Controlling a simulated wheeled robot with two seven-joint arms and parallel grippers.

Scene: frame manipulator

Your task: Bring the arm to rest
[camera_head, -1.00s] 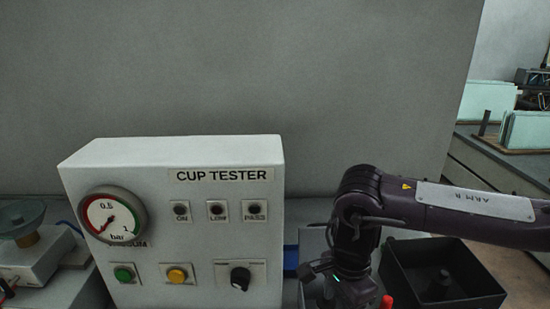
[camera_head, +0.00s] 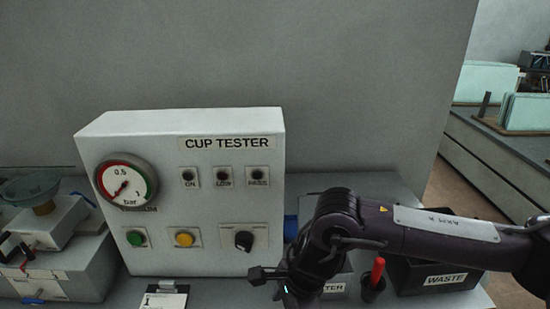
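My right arm (camera_head: 430,232) comes in from the right, bent at a dark joint in front of the table's right part. Its lower end (camera_head: 290,290) points down near the bottom edge, right of the cup tester. The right gripper's fingers cannot be made out clearly, so I cannot tell whether it is open or shut. My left arm and gripper are not in view. The cup tester (camera_head: 215,215) is a white box with a round gauge (camera_head: 126,182), a green button (camera_head: 136,238), a yellow button (camera_head: 184,238) and a black knob (camera_head: 243,241).
A black waste bin (camera_head: 445,279) stands at the right, partly behind my arm. A red-handled tool (camera_head: 377,270) stands in a dark holder beside it. A scale-like device with a dish (camera_head: 32,190) is at the left. A small clipboard (camera_head: 163,299) lies before the tester.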

